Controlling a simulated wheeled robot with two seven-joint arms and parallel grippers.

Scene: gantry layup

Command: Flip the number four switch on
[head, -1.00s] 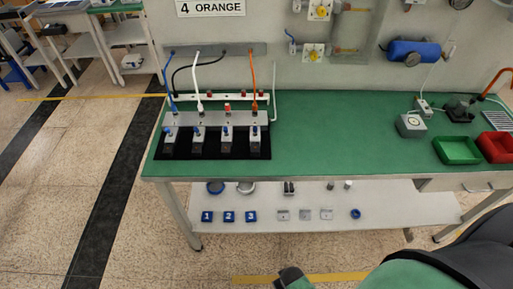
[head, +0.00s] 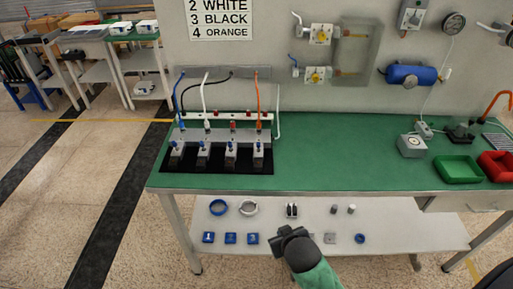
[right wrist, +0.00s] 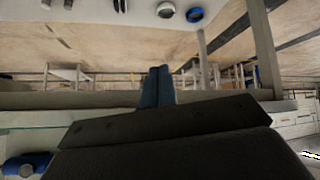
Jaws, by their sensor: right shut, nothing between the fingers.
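Several grey switch blocks with blue-tipped levers stand in a row on a black mat (head: 215,168) on the bench, in the head view. The rightmost one (head: 259,155) is in line with the orange cable (head: 258,100). A wall sign (head: 221,19) reads "4 ORANGE" on its lowest line. The levers are too small to tell on from off. My right gripper (head: 284,238) is below the bench front edge, in front of the lower shelf, apart from the switches. Its fingers are together and empty in the right wrist view (right wrist: 157,84). My left gripper is out of view.
The green bench top (head: 340,150) is clear in the middle. A grey box (head: 411,146), a green bin (head: 457,170) and a red bin (head: 497,165) stand at its right. The lower shelf (head: 400,235) holds rings and small blocks.

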